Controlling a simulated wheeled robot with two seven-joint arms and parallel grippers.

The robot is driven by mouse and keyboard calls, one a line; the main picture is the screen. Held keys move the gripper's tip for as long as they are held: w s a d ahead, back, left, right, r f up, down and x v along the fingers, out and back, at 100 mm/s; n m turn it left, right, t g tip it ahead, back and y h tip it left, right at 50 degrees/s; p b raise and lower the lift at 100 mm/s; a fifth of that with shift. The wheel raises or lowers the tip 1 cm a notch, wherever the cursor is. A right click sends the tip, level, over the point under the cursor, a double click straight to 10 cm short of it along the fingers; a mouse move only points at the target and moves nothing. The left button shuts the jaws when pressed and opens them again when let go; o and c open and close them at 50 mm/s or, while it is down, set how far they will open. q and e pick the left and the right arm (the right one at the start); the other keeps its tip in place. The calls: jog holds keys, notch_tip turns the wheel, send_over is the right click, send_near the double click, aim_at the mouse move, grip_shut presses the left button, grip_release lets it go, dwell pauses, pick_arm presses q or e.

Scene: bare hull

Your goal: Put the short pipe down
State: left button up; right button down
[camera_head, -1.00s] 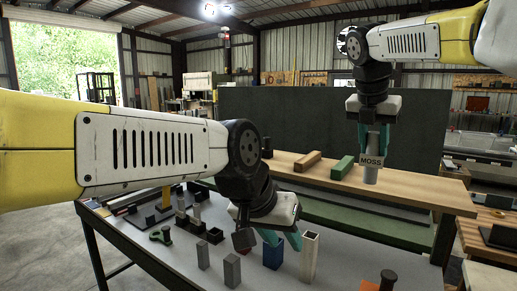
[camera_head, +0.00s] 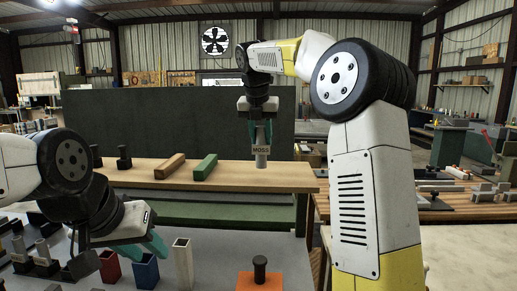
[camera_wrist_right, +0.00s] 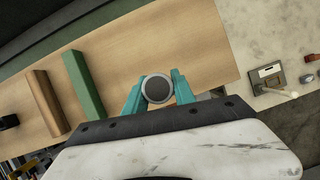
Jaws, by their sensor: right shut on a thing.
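My right gripper (camera_head: 261,138) points down and is shut on the short pipe (camera_head: 261,160), a grey cylinder held upright. In the right wrist view the pipe's round dark end (camera_wrist_right: 157,89) sits between the teal fingers of the right gripper (camera_wrist_right: 157,95). The pipe is over the right part of the wooden shelf (camera_head: 235,180); whether it touches the wood I cannot tell. My left gripper (camera_head: 143,248) is open and empty, low on the left, above the grey bench near the blue tube.
A brown block (camera_head: 170,166) and a green block (camera_head: 205,167) lie on the shelf, left of the pipe. A blue tube (camera_head: 145,272), a red tube (camera_head: 109,268) and a tall pale tube (camera_head: 183,264) stand on the grey bench. An orange block with a dark knob (camera_head: 260,272) is in front.

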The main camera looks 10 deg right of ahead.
jog(key=shift+w+d, duration=0.5)
jog(key=shift+d, duration=0.05)
jog(key=shift+s+x, duration=0.15)
jog(key=shift+x, duration=0.8)
jog(key=shift+s+x, duration=0.2)
jog(key=shift+x, duration=0.75)
jog(key=shift+d+f, duration=0.15)
jog(key=shift+d, duration=0.05)
jog(key=c, duration=1)
grip_release()
jog(key=shift+c, duration=0.2)
